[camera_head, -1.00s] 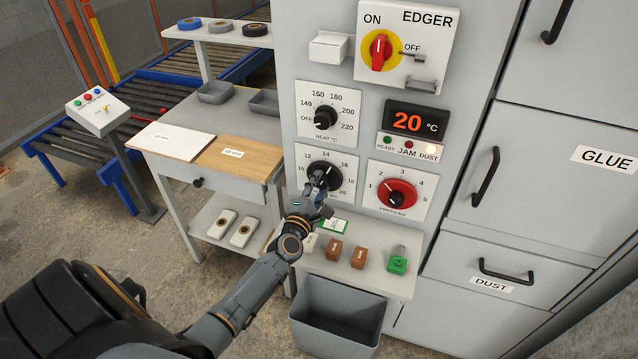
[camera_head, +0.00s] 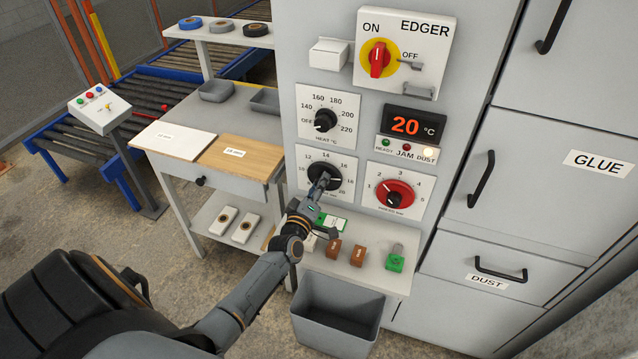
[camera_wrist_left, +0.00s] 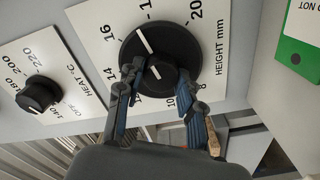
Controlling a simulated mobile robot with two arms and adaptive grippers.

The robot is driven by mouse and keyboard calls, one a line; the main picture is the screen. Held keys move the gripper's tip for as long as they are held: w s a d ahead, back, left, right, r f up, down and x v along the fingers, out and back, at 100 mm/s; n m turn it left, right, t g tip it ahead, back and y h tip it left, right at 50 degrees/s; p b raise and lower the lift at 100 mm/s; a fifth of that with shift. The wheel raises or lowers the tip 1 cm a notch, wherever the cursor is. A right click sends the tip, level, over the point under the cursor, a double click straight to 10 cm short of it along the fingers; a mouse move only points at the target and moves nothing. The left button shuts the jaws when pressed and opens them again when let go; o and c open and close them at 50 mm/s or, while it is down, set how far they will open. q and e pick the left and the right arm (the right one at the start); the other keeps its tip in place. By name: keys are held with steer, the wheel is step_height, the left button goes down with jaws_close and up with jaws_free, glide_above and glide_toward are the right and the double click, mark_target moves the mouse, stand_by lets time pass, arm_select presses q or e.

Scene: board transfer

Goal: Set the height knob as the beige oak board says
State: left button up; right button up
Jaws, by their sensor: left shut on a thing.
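The height knob (camera_head: 325,177) is a black round dial with a raised centre grip, on a white plate on the machine front. It also shows in the left wrist view (camera_wrist_left: 180,42), where its white line points between 16 and 18. My left gripper (camera_head: 323,183) is shut on the knob's centre grip, a finger on either side in the left wrist view (camera_wrist_left: 157,88). The beige oak board (camera_head: 258,160) lies on the side table at left with a small white label, which looks like 18 mm but is blurred. My right gripper is out of view.
The heat knob (camera_head: 325,121) sits just above, and the red-ringed pressure knob (camera_head: 394,195) is to the right. A shelf below holds brown blocks (camera_head: 333,249) and a green padlock-like item (camera_head: 396,262). A white board (camera_head: 174,140) lies beside the oak one.

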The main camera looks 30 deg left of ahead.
arm_select(q)
steer(key=shift+m, duration=1.2)
steer(key=shift+m+p, duration=0.3)
steer(key=shift+d, duration=0.1)
steer(key=o, duration=1.2)
steer(key=shift+c, duration=0.2)
steer(key=v, duration=1.2)
steer(key=shift+f, duration=0.1)
